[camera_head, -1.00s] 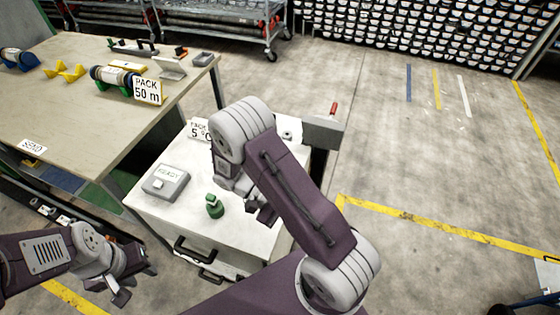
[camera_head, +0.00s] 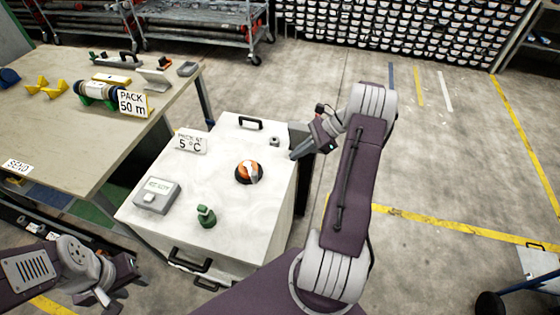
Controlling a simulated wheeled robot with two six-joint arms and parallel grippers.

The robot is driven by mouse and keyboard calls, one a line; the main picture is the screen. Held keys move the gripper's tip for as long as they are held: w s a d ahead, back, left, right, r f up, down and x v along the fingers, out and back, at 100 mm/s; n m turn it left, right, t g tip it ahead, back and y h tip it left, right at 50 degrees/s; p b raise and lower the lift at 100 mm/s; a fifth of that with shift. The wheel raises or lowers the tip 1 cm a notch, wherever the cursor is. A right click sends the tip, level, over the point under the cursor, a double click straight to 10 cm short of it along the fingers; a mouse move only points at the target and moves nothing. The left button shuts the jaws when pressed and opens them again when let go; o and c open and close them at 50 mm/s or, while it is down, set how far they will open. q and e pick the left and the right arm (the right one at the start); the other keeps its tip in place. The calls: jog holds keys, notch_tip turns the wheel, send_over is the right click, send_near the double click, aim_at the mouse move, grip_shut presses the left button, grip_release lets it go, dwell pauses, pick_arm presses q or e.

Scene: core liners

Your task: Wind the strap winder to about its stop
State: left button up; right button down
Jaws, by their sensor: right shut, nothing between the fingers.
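The likely strap winder is the grey box (camera_head: 299,132) on the right side of the white cabinet (camera_head: 228,215); no label shows on it. A red handle stood up from it in the earlier view, and my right arm now hides that spot. My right gripper (camera_head: 297,153) is shut and empty, beside the grey box at the cabinet's right edge. I cannot tell whether it touches the box. My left gripper (camera_head: 104,297) hangs low at the bottom left, away from the cabinet, and its finger opening is unclear.
On the cabinet top are an orange dial (camera_head: 249,172), a 5 °C sign (camera_head: 190,143), a grey button box (camera_head: 157,196), a green knob (camera_head: 206,216) and a black handle (camera_head: 250,123). A workbench (camera_head: 70,135) with parts stands left. Open floor lies right.

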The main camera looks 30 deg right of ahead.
jog(key=a+r+x, duration=0.1)
jog(key=r+x, duration=0.1)
jog(key=x, duration=0.9)
jog(key=shift+w+a+f+p, duration=0.3)
jog(key=shift+a+p, duration=0.1)
jog(key=shift+a, duration=0.25)
